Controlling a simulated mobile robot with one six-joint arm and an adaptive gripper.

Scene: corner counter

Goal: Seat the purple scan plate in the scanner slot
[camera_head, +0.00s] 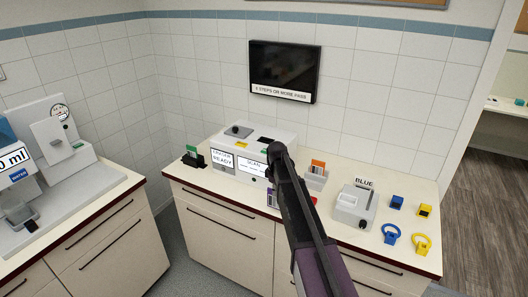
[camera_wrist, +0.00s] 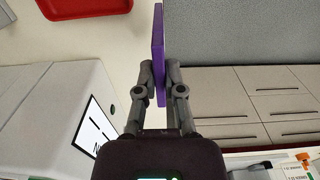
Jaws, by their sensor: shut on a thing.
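The purple scan plate (camera_wrist: 158,50) stands on edge in the wrist view, a thin upright strip. My gripper (camera_wrist: 161,72) is shut on its near part, with a finger on each side. The white scanner (camera_head: 228,143) stands against the wall, with two front screens reading READY and SCAN. A dark opening (camera_head: 266,140) shows in its top; I cannot tell whether this is the slot. The plate looks apart from the scanner.
A red tray (camera_wrist: 90,4) lies on the counter, mostly behind my arm in the head view. Right of my arm are a holder with orange-topped cards (camera_head: 317,168), a grey device (camera_head: 352,205) marked BLUE, and blue and yellow pieces. A green-carded stand (camera_head: 193,157) is left of the scanner.

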